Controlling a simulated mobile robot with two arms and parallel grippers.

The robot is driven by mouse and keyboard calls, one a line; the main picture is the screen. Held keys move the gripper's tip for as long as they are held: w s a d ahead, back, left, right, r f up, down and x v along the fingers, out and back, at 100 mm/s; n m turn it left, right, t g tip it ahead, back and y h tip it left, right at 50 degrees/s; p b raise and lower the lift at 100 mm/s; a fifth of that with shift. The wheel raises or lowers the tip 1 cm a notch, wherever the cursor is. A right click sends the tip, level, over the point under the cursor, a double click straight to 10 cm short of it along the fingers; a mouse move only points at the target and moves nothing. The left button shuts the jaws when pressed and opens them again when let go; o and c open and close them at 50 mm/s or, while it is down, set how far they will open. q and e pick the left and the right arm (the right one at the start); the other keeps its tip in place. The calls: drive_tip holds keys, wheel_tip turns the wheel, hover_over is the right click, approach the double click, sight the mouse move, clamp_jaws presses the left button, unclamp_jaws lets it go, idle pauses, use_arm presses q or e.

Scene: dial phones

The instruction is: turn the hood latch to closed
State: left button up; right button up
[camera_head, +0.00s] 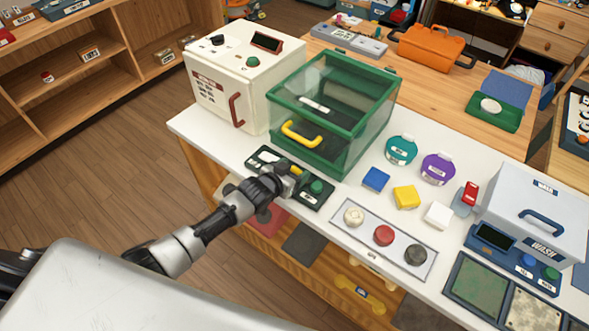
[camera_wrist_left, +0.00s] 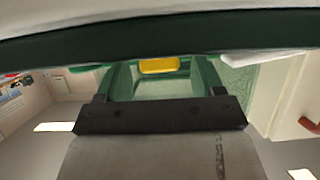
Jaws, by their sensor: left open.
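The green-framed clear hood (camera_head: 345,100) stands on the white counter with a yellow handle (camera_head: 301,134) on its front. A dark panel (camera_head: 262,156) with a round green button (camera_head: 317,187) lies in front of the hood. My left gripper (camera_head: 288,180) is over the middle of this panel and covers part of it. It is open, with nothing seen between its fingers. I cannot clearly make out the latch; the gripper may hide it. In the left wrist view the yellow handle (camera_wrist_left: 159,65) and green frame show beyond the dark gripper body (camera_wrist_left: 160,115).
A cream box (camera_head: 240,75) with a red handle stands left of the hood. Right of the panel are a tray of round knobs (camera_head: 384,240), coloured blocks (camera_head: 406,197) and a wash unit (camera_head: 535,215). Open floor lies left of the counter.

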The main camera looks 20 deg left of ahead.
use_arm(q)
drive_tip(key=shift+w+d+f, duration=0.15)
drive_tip(key=shift+w, duration=0.3)
drive_tip(key=c, duration=0.9)
drive_tip(key=shift+w+m+g+h+b, duration=0.15)
drive_tip(key=shift+m+g+h+b, duration=0.15)
drive_tip(key=shift+m+h+b, duration=0.6)
drive_tip(key=m+g+h+b, duration=0.1)
drive_tip(key=b, duration=0.3)
drive_tip(key=shift+r+h, duration=0.2)
drive_tip(key=shift+h, duration=0.2)
drive_tip(key=m+b, duration=0.1)
drive_tip(key=b, duration=0.1)
drive_tip(key=shift+d+g+h+b, duration=0.15)
drive_tip(key=shift+g+h+b, duration=0.15)
drive_tip(key=shift+m+g+b, duration=0.3)
drive_tip(key=shift+m+b, duration=0.1)
drive_tip(key=shift+b, duration=0.25)
